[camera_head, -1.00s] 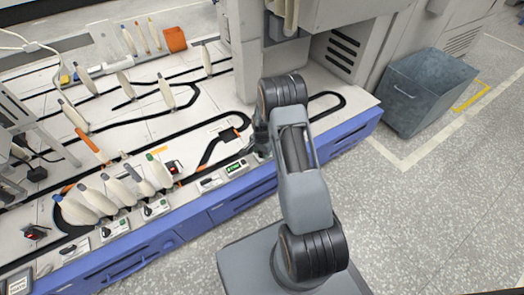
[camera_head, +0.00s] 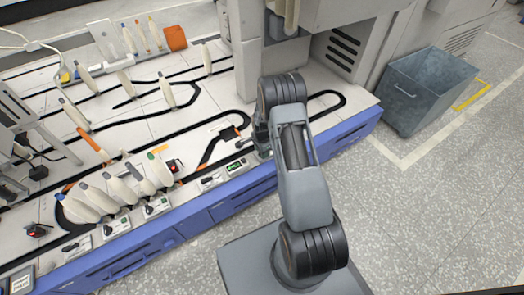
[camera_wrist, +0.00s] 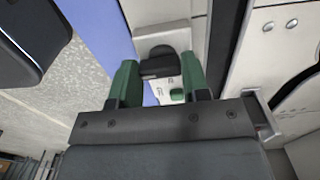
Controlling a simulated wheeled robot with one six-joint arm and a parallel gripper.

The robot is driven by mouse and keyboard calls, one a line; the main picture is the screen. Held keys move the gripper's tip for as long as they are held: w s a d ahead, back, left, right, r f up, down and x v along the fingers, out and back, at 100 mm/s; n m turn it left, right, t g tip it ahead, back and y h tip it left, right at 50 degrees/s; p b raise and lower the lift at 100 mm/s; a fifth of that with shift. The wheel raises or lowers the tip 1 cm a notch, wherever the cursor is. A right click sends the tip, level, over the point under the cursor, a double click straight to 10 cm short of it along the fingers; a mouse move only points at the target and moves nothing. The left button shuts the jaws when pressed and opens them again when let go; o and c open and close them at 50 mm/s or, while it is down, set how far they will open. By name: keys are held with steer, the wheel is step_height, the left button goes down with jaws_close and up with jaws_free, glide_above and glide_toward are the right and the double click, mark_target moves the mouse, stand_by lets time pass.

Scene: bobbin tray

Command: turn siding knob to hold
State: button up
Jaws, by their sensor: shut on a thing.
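My gripper (camera_wrist: 160,88) is at the front edge of the bobbin table; in the head view its end (camera_head: 262,143) is partly hidden by my own arm. In the wrist view its two green fingers stand either side of a dark knob (camera_wrist: 159,66) on a pale panel (camera_wrist: 160,40). The gripper is shut on this knob. The knob's pointer direction and most of the panel lettering are too small or hidden to read. In the head view my gripper and arm hide the knob.
A small panel with a green display (camera_head: 237,167) is just left of my gripper. More knob panels (camera_head: 156,207) line the blue front edge (camera_head: 195,215), with several white bobbins (camera_head: 125,190) behind them. A grey bin (camera_head: 425,95) stands on the floor at right.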

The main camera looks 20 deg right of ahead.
steer(key=o, duration=0.9)
steer(key=shift+r, duration=0.1)
step_height(320, 180, up, 14)
steer(key=p, duration=0.4)
steer(key=shift+p, duration=0.4)
